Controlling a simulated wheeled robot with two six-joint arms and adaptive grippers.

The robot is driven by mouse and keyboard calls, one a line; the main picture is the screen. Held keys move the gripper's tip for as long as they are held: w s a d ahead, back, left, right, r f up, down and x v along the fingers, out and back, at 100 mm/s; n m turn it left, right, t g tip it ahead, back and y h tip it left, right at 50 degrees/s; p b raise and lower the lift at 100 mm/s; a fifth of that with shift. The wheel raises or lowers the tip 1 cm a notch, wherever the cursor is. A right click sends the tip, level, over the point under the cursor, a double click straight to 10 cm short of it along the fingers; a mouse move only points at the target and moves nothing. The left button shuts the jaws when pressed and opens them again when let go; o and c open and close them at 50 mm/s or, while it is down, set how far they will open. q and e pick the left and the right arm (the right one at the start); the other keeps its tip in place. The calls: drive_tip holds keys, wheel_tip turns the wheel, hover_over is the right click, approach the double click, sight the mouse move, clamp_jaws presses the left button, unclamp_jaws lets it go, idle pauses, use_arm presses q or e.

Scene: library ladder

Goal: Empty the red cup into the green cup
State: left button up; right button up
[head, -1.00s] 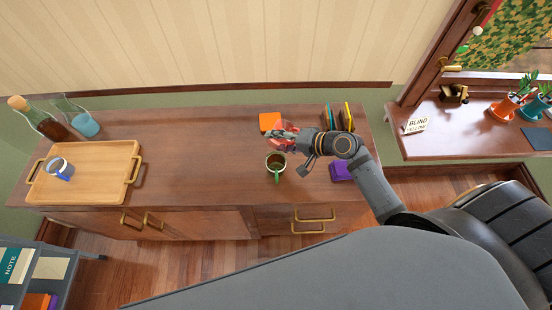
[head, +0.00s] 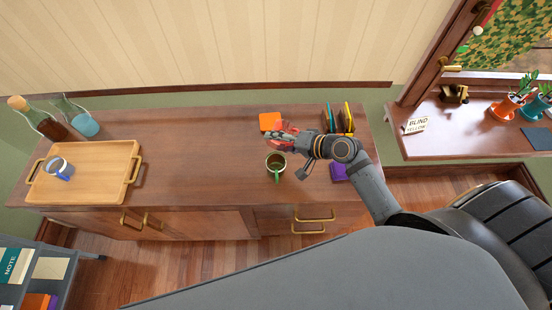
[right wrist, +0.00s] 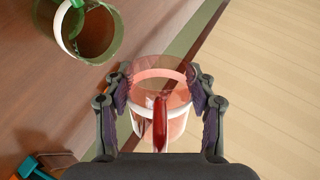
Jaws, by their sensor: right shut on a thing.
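The red cup (right wrist: 160,105), see-through with a red handle, is between the fingers of my right gripper (right wrist: 160,98), which is shut on it. In the head view my right gripper (head: 286,139) holds the red cup (head: 277,142) above the counter, just behind the green cup. Its exact tilt and contents are hard to tell. The green cup (head: 275,169) stands upright on the counter with its handle toward me. It also shows at the upper left of the right wrist view (right wrist: 66,38), apart from the red cup. Brown shows inside it. My left gripper is out of view.
A wooden tray (head: 105,188) with a blue cup (head: 59,169) is at the counter's left, with glass bottles (head: 40,121) behind. The counter's middle is clear.

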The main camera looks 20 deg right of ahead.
drive_tip(key=shift+s+a+n+t+h+b, duration=0.2)
drive_tip(key=shift+n+t+h+b, duration=0.1)
drive_tip(key=shift+n+t+h, duration=0.15)
idle(1.2)
drive_tip(key=shift+s+a+n+t+b, duration=0.1)
drive_tip(key=shift+s+n+t+b, duration=0.15)
drive_tip(key=shift+n+b, duration=0.3)
idle(1.0)
drive_tip(key=shift+s+a+n+t+h+b, duration=0.3)
drive_tip(key=shift+n+t+h+b, duration=0.4)
drive_tip(key=shift+b, duration=1)
idle(2.1)
